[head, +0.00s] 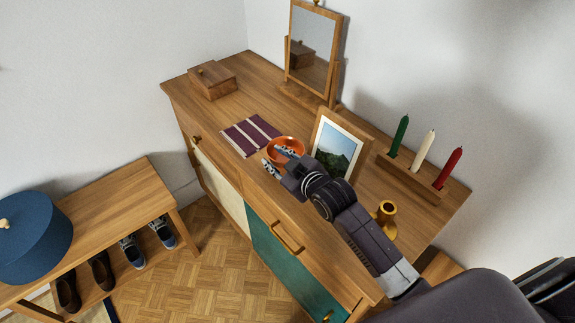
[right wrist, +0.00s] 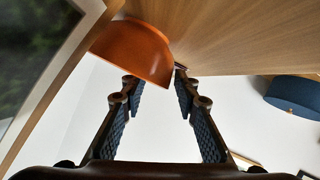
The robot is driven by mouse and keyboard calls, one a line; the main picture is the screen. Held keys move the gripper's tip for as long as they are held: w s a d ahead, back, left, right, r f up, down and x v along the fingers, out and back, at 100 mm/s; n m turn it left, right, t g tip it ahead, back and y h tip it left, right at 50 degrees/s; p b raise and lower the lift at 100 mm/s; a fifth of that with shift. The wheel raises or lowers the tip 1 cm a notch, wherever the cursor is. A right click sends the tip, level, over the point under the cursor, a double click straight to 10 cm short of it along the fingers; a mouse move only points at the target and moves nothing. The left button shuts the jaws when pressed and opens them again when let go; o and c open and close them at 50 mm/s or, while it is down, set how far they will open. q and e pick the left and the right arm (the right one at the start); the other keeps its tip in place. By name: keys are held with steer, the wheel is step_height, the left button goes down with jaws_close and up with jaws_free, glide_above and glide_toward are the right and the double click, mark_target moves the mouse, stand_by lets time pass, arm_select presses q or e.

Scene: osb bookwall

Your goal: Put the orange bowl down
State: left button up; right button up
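The orange bowl (head: 286,148) appears to rest upright on the wooden dresser top (head: 372,188), close to its front edge. My right gripper (head: 278,160) reaches in from the lower right; one finger lies over the bowl's opening and the other is outside it, on the front side. In the right wrist view the bowl (right wrist: 135,45) is at the fingertips, with its edge reaching between them. The two fingers of my right gripper (right wrist: 155,78) are spread, with a clear gap. Part of the bowl is hidden by a finger. My left gripper is not seen.
A picture frame (head: 338,150) stands just right of the bowl. A striped purple cloth (head: 250,136) lies to its left. A candle holder (head: 412,176), yellow candlestick (head: 385,212), mirror (head: 313,45) and wooden box (head: 212,80) also stand on the dresser.

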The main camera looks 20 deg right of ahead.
steer(key=v, duration=1)
steer(key=shift+s+r, duration=0.15)
steer(key=shift+s, duration=0.2)
